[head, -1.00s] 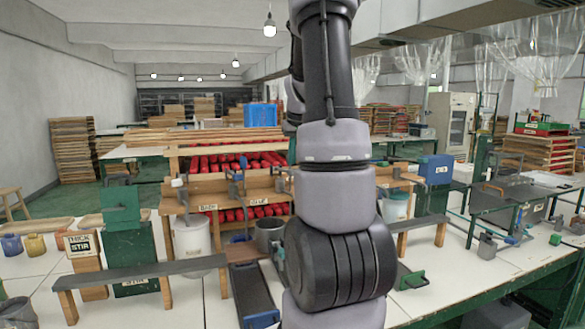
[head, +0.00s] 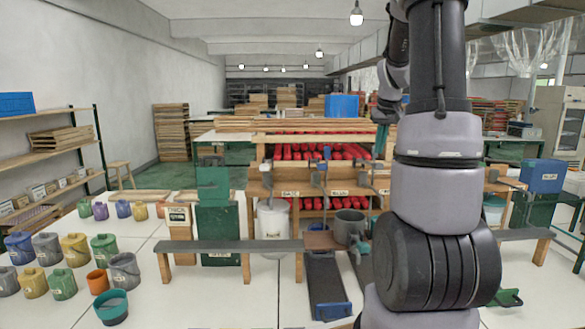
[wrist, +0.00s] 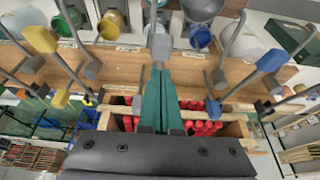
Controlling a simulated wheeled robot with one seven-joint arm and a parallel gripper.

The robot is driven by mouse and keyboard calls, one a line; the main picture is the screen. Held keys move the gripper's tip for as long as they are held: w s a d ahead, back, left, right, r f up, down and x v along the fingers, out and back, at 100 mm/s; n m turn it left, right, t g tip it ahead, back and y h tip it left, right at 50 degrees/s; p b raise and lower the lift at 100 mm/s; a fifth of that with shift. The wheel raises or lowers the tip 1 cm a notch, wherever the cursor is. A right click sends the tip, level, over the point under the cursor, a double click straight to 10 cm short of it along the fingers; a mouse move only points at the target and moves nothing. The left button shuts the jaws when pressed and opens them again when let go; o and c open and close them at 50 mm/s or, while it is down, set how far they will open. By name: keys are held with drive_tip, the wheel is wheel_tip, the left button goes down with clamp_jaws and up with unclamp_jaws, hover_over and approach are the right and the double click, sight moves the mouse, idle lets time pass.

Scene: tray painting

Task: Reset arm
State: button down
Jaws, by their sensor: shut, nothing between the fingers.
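My arm rises on the right of the head view, its upper links running out of the top of the picture. My gripper (head: 381,140) shows partly beside the arm, pointing down in front of the wooden rack. In the wrist view my gripper's two green fingers (wrist: 161,72) lie together with nothing between them. They are over the wooden rack (wrist: 120,62), whose levers have grey, blue and yellow ends. I cannot tell the exact gap between the fingertips and the rack.
A grey bench (head: 230,246), a white bucket (head: 272,218) and a grey pot (head: 349,226) stand in front of the rack.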

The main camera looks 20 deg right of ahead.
drive_tip(key=s+a+r+t+y, duration=0.1)
drive_tip(key=s+a+r, duration=0.35)
drive_tip(key=a, duration=0.35)
drive_tip(key=s+a+r+t+y, duration=0.1)
drive_tip(key=s+a+r, duration=0.35)
drive_tip(key=a, duration=0.45)
drive_tip(key=s+a+m+t+y, duration=0.1)
drive_tip(key=s+a, duration=0.9)
drive_tip(key=s, duration=0.3)
drive_tip(key=shift+s+a, duration=0.25)
drive_tip(key=shift+a, duration=0.15)
drive_tip(key=shift+f, duration=0.1)
